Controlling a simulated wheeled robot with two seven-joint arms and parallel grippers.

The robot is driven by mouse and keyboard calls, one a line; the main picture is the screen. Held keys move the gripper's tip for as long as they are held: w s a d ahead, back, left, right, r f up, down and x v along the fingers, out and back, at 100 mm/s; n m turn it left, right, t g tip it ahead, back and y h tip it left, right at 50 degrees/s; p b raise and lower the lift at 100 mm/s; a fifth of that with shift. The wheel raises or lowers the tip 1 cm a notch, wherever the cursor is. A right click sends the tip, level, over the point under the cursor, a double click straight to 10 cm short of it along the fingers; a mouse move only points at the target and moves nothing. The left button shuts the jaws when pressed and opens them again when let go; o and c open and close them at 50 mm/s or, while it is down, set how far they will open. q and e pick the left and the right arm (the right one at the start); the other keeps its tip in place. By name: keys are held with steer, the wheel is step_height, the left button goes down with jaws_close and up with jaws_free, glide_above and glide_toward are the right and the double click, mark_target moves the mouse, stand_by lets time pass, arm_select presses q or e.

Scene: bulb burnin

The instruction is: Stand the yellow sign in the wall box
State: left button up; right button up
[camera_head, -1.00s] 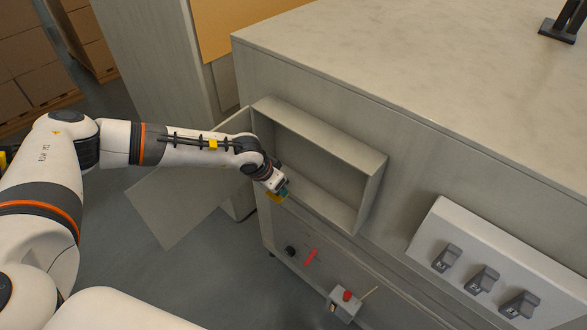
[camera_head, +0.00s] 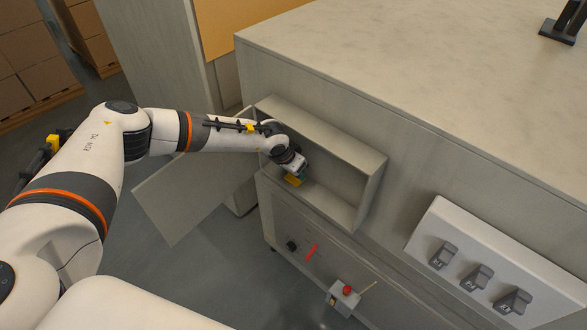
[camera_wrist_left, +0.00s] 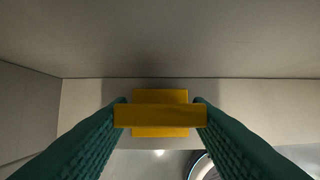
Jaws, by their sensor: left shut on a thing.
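The yellow sign (camera_head: 292,181) is held by my left gripper (camera_head: 299,176), at the left part of the open wall box (camera_head: 372,190). In the left wrist view the sign (camera_wrist_left: 160,116) sits between the green fingers of my left gripper (camera_wrist_left: 160,112), which are shut on it. The box's inner surfaces (camera_wrist_left: 160,45) fill much of that view. The sign is at or just inside the box opening, low near its bottom wall. I cannot tell whether it touches the bottom. My right gripper does not show.
The box door (camera_head: 180,195) hangs open to the left, beneath my left forearm. Below the box are a black knob (camera_head: 291,245), a red handle (camera_head: 312,251) and a small box with a red button (camera_head: 347,290). A sloped panel with grey switches (camera_head: 480,275) stands at right.

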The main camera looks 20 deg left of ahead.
arm_select(q)
steer(key=o, duration=1.1)
steer(key=shift+f, duration=0.1)
steer(key=shift+c, duration=0.2)
steer(key=shift+r, duration=0.3)
steer(key=d+v, duration=0.1)
steer(key=v, duration=0.6)
steer(key=shift+a+b, duration=0.45)
steer(key=shift+s, duration=0.1)
